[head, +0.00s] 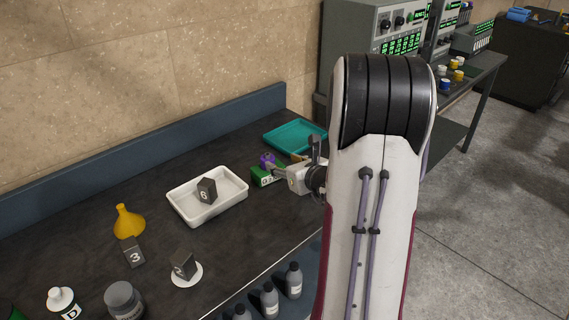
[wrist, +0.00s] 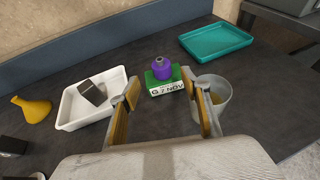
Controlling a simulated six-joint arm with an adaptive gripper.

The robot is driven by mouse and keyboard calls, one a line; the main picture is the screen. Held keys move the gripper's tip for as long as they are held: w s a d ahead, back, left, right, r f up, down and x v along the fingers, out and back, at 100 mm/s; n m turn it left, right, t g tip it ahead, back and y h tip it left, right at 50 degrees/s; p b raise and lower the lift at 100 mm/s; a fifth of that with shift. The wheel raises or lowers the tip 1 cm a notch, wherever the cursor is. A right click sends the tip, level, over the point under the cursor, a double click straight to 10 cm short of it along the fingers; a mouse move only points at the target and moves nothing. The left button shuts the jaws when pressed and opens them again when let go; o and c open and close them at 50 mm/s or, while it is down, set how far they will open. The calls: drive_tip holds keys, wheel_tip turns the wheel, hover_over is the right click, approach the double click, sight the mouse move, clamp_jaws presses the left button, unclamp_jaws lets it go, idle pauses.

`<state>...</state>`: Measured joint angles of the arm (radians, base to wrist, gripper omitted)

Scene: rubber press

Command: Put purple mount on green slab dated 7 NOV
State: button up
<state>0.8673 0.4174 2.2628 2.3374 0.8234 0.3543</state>
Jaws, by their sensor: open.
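The green slab (wrist: 152,82) lies on the dark bench and its white label reads "7 NOV". It also shows in the head view (head: 258,180). The purple mount (wrist: 162,68) is upright on top of the slab; it shows in the head view too (head: 267,159). My gripper (wrist: 162,95) is open, with its two wood-coloured fingers apart and nothing between their tips. The slab and mount appear beyond the fingertips, in the gap between them. In the head view my gripper (head: 281,172) is right beside the slab, partly hidden by its own wrist.
A white tray (wrist: 69,112) with a dark block (wrist: 93,92) is at left. A greyish cup (wrist: 221,110) stands close behind the right finger. A teal tray (wrist: 215,40) lies at the back right. A yellow funnel (head: 128,222) and dark blocks stand farther left.

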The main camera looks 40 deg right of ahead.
drive_tip(key=w+a+r+n+y, duration=0.1)
drive_tip(key=a+r+n+y, duration=0.3)
drive_tip(key=a, duration=0.5)
drive_tip(key=w+a+r+n+y, duration=0.1)
drive_tip(key=a+r+n+y, duration=0.15)
drive_tip(key=a+n, duration=0.5)
drive_tip(key=s+a+r+n+g+y, duration=0.2)
drive_tip(key=s+a+n, duration=0.15)
drive_tip(key=a, duration=0.45)
drive_tip(key=s+a+r+n+g+y, duration=0.15)
drive_tip(key=a+n, duration=0.25)
drive_tip(key=a, duration=0.4)
drive_tip(key=s+a+n+g+h, duration=0.1)
drive_tip(key=s+a+n+g, duration=0.1)
drive_tip(key=s+a+n, duration=0.4)
drive_tip(key=s+a+n+g, duration=0.2)
drive_tip(key=s+n, duration=0.2)
drive_tip(key=s, duration=0.3)
drive_tip(key=s+d+n+h, duration=0.5)
drive_tip(key=s+n, duration=0.5)
drive_tip(key=shift+d, duration=0.15)
